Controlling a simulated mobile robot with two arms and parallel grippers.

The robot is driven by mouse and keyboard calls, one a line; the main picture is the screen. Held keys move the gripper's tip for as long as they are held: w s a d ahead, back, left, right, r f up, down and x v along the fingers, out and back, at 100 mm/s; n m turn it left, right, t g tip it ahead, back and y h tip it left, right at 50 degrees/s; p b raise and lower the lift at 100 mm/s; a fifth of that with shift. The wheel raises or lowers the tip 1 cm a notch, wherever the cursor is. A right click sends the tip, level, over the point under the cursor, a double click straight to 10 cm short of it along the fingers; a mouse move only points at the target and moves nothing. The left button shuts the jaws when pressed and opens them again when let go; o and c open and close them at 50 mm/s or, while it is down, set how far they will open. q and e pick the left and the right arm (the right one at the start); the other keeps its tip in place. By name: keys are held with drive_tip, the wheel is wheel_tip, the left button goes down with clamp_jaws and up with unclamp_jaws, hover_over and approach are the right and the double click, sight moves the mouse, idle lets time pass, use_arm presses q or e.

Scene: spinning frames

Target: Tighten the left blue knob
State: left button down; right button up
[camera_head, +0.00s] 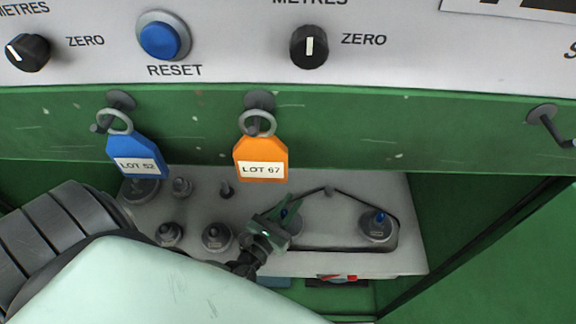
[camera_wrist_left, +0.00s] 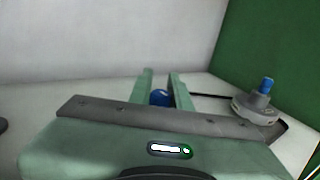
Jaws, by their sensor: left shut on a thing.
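The left blue knob (camera_head: 284,213) sits on a grey round mount on the pale panel, partly hidden by my gripper. My left gripper (camera_head: 277,210) is at this knob, its green fingers closed on it. In the left wrist view the blue knob (camera_wrist_left: 160,97) shows between the two fingers (camera_wrist_left: 161,76). A second blue knob (camera_head: 379,216) stands upright on its grey mount to the right; it also shows in the left wrist view (camera_wrist_left: 267,84). My right gripper is not in view.
A dark belt (camera_head: 350,200) runs from near the gripper to the right mount. Several grey posts stand left of the gripper. A blue tag (camera_head: 136,148) and an orange tag (camera_head: 261,148) hang from hooks above. A green wall (camera_head: 500,220) bounds the right side.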

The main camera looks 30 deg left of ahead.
sight(281, 216)
use_arm(q)
drive_tip(key=m+h+b, duration=0.1)
drive_tip(key=h, duration=0.1)
drive_tip(key=m+h+b, duration=0.1)
drive_tip(key=shift+d+f+h, duration=0.1)
drive_tip(key=shift+d+h, duration=0.2)
drive_tip(key=shift+h, duration=0.1)
drive_tip(key=shift+d+m+g+h+b, duration=0.1)
drive_tip(key=shift+m+g+h+b, duration=0.2)
drive_tip(key=shift+m+h+b, duration=0.25)
drive_tip(key=c, duration=1.3)
unclamp_jaws()
drive_tip(key=b+v, duration=0.1)
drive_tip(key=v, duration=0.6)
drive_tip(key=shift+s, duration=0.45)
